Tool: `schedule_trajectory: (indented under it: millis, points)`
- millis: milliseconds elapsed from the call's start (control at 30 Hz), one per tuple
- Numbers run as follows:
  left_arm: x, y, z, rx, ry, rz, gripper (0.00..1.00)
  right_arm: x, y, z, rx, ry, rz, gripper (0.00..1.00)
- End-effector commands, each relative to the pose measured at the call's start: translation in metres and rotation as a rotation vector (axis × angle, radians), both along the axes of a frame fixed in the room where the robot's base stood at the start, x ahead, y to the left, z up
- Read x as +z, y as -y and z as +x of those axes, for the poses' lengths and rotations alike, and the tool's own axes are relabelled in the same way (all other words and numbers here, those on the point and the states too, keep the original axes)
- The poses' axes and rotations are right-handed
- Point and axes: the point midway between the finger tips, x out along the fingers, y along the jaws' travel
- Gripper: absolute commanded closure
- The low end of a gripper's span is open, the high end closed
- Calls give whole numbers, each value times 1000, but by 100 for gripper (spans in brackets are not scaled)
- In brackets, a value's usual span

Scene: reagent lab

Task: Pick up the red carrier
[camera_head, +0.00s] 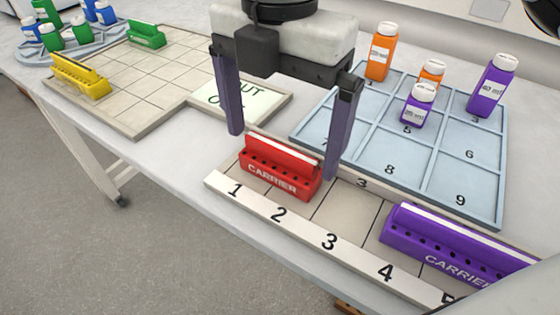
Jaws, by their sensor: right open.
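The red carrier (277,172) stands upright in the numbered rack (328,241), behind the labels 1 and 2. Its front shows the word CARRIER and a row of holes. My right gripper (285,158) is above it, pointing down, with its two purple-grey fingers wide apart. One finger is to the left of the carrier and the other to its right. The jaws are open and empty, and I cannot tell whether either finger touches the carrier. My left gripper is not in view.
A purple carrier (452,247) stands further right in the rack. A blue numbered tray (477,208) behind holds orange and purple bottles. A beige grid board (146,97) at left carries a yellow carrier (79,77) and a green carrier (146,35). The table's front edge is close.

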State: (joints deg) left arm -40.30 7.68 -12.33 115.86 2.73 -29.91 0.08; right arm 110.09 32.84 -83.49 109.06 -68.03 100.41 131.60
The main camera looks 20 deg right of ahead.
Motion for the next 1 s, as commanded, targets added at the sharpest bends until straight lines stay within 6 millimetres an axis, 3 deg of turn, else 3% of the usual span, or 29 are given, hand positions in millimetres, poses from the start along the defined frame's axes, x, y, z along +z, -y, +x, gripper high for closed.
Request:
schedule_trajectory:
  millis: [200, 467, 700, 1000]
  points:
    - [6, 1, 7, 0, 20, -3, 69, -29, 2, 0, 1, -2, -1, 0]
    - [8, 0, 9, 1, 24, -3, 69, -32, 1, 0, 1, -1, 1, 0]
    - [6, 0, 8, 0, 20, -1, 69, -31, 1, 0, 1, 0, 0, 36]
    - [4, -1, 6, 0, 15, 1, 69, -23, 1, 0, 1, 2, 0, 36]
